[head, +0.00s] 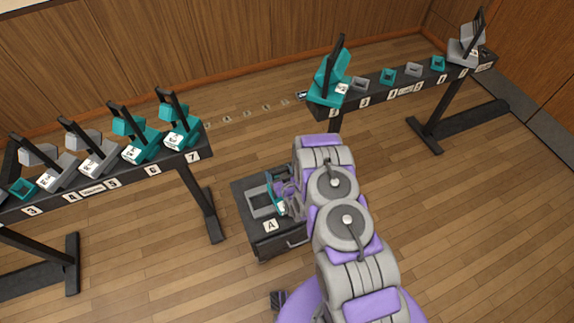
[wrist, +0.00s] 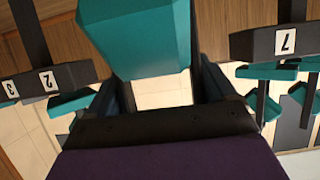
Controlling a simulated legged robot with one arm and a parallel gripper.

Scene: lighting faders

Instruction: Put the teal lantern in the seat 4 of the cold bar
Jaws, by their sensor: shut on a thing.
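My gripper (head: 283,190) is over the dark case marked A (head: 263,243), shut on a teal lantern (head: 271,186). In the wrist view the lantern's teal body (wrist: 135,40) fills the top middle, between the fingers; its lower part is hidden. I cannot tell if it still touches the case. The right bar (head: 408,88) has empty grey and teal seats along its middle, among them the seat by label 4 (head: 392,95). The left bar's label 4 (head: 72,196) is by a grey lantern (head: 55,170). The bars' name plates are too small to read.
A teal lantern (head: 328,82) stands at the right bar's near end, a grey one (head: 464,48) at its far end. Teal and grey lanterns crowd the left bar (head: 95,189). Bar legs stand on the floor. Open floor (head: 440,220) lies right of my arm.

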